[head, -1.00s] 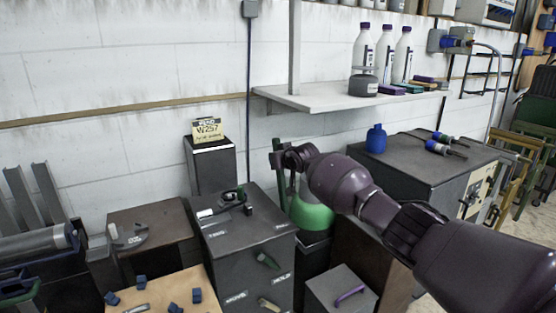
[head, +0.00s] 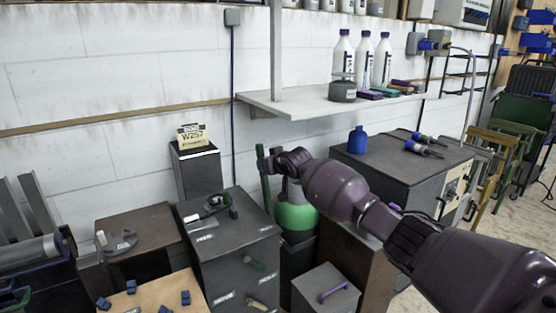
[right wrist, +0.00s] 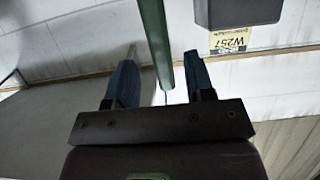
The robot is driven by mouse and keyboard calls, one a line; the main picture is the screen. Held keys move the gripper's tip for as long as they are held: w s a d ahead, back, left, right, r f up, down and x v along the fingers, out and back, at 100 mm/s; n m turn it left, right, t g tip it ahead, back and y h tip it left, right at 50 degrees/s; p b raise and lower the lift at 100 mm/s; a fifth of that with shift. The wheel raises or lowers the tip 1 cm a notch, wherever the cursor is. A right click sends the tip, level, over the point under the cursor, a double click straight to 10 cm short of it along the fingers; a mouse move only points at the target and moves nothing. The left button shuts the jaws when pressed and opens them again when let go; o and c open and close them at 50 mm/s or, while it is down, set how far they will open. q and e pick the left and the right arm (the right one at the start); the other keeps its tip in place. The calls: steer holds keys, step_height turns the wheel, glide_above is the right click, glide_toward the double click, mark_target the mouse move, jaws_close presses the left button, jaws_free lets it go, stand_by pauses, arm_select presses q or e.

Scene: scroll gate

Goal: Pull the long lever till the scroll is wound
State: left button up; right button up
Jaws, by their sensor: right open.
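A long upright green lever (head: 264,181) stands in front of the white wall, beside a round green tank. My right gripper (head: 268,163) is at the lever's upper part. In the right wrist view, the green lever (right wrist: 156,40) passes between the two fingers of my right gripper (right wrist: 163,75). The fingers are apart, with a gap showing on each side of the lever. No scroll can be clearly made out. My left gripper is not in view.
A shelf (head: 320,103) with bottles is above. A dark bench (head: 400,160) is at right.

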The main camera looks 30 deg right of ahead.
steer(key=p+v, duration=0.1)
steer(key=v, duration=0.4)
steer(key=shift+f, duration=0.1)
